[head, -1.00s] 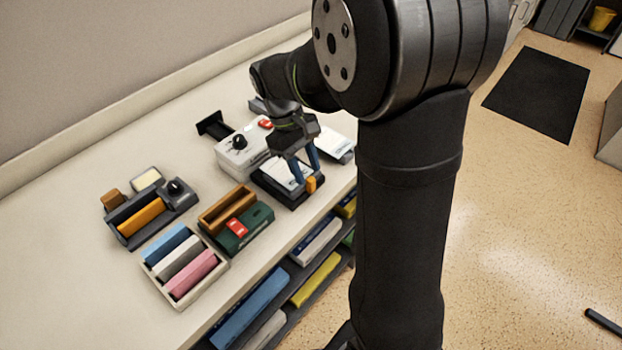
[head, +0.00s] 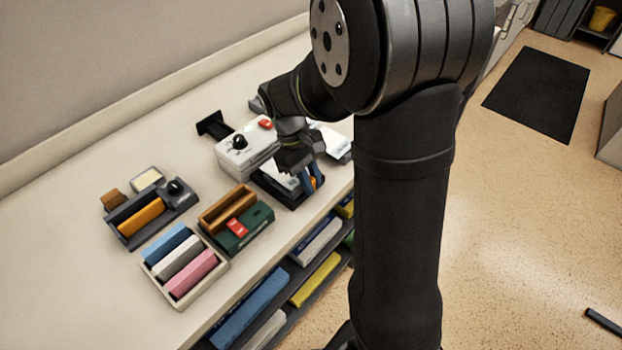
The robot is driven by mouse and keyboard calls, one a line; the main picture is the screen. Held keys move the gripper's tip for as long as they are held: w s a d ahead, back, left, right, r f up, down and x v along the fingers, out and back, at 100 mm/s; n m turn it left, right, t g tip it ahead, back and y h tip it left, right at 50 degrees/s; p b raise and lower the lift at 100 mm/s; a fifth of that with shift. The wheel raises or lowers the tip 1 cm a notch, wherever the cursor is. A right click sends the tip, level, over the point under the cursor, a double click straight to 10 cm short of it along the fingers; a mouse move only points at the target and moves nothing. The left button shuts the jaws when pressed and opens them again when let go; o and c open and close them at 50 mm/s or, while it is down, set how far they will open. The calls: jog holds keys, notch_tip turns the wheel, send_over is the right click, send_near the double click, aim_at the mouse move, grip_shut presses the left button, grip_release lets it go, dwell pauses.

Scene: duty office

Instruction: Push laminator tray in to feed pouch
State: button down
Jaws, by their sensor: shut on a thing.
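The laminator (head: 236,158) is a pale box with a black dial and a red button, standing toward the back of the counter. Its black tray (head: 285,197) sticks out at the front, toward the counter's edge, with a white pouch (head: 272,174) lying on it. An orange knob (head: 314,183) stands at the tray's front end. My gripper (head: 313,180) is down at this end, its blue fingers shut on the knob, which they partly hide. My wrist covers part of the tray and pouch.
To the left are a green stapler-like device (head: 250,230) with a red part, a wooden box (head: 226,208), a crate of coloured blocks (head: 190,290) and a dark holder (head: 120,232). White sheets (head: 335,140) lie right of the laminator. The counter's left side is clear.

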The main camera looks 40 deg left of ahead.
jog(key=shift+a, duration=1.85)
jog(key=c, duration=1.4)
grip_release()
jog(key=shift+o, duration=0.2)
jog(key=v, duration=1.7)
jog(key=shift+r, duration=0.15)
jog(key=shift+a, duration=0.1)
